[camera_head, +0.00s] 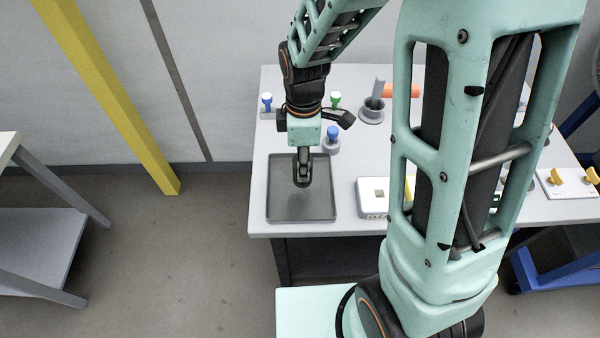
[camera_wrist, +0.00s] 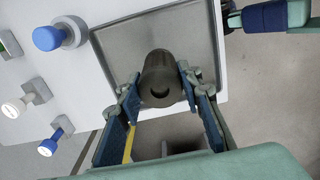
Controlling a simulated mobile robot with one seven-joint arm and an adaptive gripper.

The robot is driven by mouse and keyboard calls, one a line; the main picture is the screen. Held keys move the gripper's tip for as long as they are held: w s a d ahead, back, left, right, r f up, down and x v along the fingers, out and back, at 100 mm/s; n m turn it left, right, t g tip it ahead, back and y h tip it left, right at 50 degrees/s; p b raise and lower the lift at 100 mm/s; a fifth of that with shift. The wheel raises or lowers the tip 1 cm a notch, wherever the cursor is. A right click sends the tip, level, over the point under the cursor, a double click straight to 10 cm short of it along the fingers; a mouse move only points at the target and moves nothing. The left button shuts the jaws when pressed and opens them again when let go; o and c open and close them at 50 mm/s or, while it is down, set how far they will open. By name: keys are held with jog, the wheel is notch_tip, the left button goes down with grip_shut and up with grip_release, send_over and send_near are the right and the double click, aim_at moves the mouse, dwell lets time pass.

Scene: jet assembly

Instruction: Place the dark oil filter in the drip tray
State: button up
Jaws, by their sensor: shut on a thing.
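The dark oil filter (camera_wrist: 160,66) is a dark grey cylinder with a round hole in its near end. It sits between the two fingers of my gripper (camera_wrist: 160,80), which is shut on it. In the head view my gripper (camera_head: 302,176) points down over the middle of the drip tray, and the filter is mostly hidden by the fingers. The drip tray (camera_head: 300,211) is a shallow grey square tray at the table's front left corner. Its bare floor also shows behind the filter in the wrist view (camera_wrist: 118,46). I cannot tell whether the filter touches the tray floor.
A blue-topped knob (camera_head: 332,134) stands just behind the tray. A white box (camera_head: 371,196) lies to its right. The table (camera_head: 262,222) ends close to the tray's left and front sides.

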jog(key=f+b, duration=0.2)
jog(key=f, duration=0.1)
jog(key=shift+w+a+f, duration=0.1)
jog(key=shift+a+f, duration=0.05)
jog(key=shift+a, duration=0.2)
jog(key=shift+f+b, duration=0.25)
jog(key=shift+b, duration=0.1)
jog(key=shift+f, duration=0.2)
jog(key=o, duration=1.1)
jog(key=shift+c, duration=0.2)
notch_tip(320, 180, up, 12)
jog(key=shift+r+p, duration=0.25)
jog(key=shift+p, duration=0.3)
